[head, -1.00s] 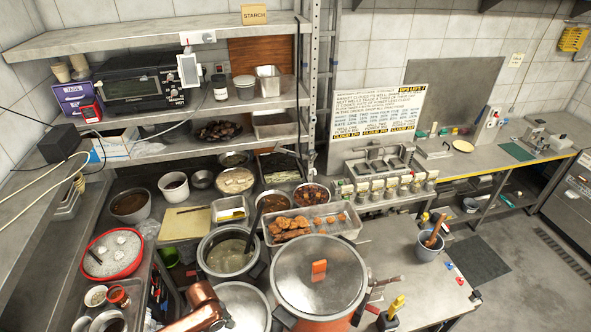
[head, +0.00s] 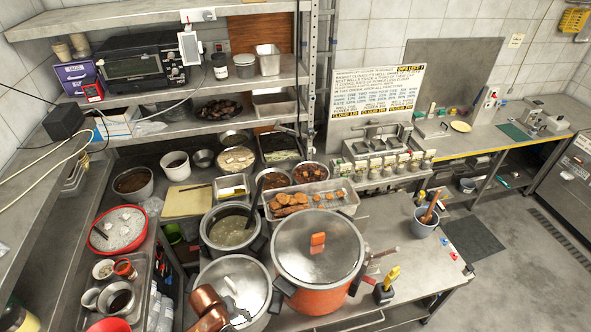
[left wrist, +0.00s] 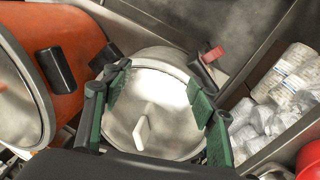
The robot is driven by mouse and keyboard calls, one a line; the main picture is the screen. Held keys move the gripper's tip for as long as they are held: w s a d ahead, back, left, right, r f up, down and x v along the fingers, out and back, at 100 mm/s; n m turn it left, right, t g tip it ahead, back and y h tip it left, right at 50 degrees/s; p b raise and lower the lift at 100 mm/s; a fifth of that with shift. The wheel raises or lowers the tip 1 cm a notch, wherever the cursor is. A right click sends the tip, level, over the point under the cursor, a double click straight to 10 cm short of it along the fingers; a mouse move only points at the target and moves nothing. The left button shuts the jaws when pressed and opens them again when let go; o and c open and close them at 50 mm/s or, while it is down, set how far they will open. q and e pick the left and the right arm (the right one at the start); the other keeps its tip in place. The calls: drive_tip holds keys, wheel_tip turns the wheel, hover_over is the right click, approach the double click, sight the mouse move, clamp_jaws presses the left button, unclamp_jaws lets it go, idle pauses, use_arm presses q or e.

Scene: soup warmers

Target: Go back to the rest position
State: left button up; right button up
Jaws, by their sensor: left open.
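My left gripper (head: 238,312) is at the bottom of the head view, beside my copper-coloured arm and over the near side of a silver lidded pot (head: 226,275). In the left wrist view its green-padded fingers (left wrist: 158,80) are spread apart, with the pot's lid (left wrist: 165,112) and its pale handle seen between them. Nothing is held between the fingers. Whether they touch the lid is unclear. My right gripper is not in view.
A large orange pot (head: 318,262) with a silver lid stands right of the silver pot. An open soup pot (head: 229,226) is behind. A red bowl (head: 118,230) and jars stand left. Shelves (head: 150,142) rise behind.

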use_arm(q)
drive_tip(key=s+a+r+m+t+y, duration=0.1)
drive_tip(key=s+a+r+m, duration=0.15)
drive_tip(key=s+a, duration=0.5)
drive_tip(key=s+a+r+m+t+y, duration=0.2)
drive_tip(key=s+a+r, duration=0.1)
drive_tip(key=s+a, duration=0.45)
wheel_tip(320, 180, down, 45)
drive_tip(key=s+d+m+g+b, duration=0.1)
drive_tip(key=s+d+g+b, duration=0.15)
drive_tip(key=b, duration=1.15)
drive_tip(key=s+f+b, duration=0.5)
drive_tip(key=s+f, duration=0.4)
drive_tip(key=f, duration=0.4)
drive_tip(key=s+a+f+b, duration=0.1)
drive_tip(key=s+f+b, duration=0.4)
drive_tip(key=s+f, duration=0.5)
wheel_tip(320, 180, down, 4)
drive_tip(key=shift+r+m+g+h, duration=0.15)
drive_tip(key=shift+m+g+h, duration=0.2)
drive_tip(key=shift+g+h, duration=0.1)
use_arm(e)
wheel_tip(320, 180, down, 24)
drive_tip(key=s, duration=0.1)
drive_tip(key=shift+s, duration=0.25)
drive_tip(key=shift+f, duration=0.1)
